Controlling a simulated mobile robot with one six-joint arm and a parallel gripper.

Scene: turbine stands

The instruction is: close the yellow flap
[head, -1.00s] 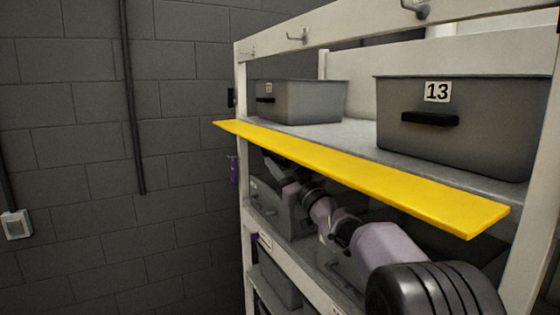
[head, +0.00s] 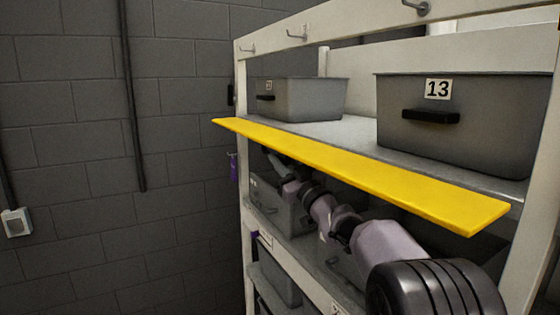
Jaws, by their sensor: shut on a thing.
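The yellow flap (head: 360,174) is a long flat panel along the front edge of the upper shelf. It sticks out nearly level toward me, running from the left post to the lower right. My arm reaches in beneath it from the lower right. My gripper (head: 274,160) is under the left part of the flap, close to its lower edge. It looks shut on the flap, but the fingertips are mostly hidden behind the panel.
Grey bin 13 (head: 455,122) and a smaller grey bin (head: 302,99) stand on the upper shelf behind the flap. More bins (head: 277,207) sit on the shelves below, close to my arm. A block wall (head: 180,220) is at the left, with free space before it.

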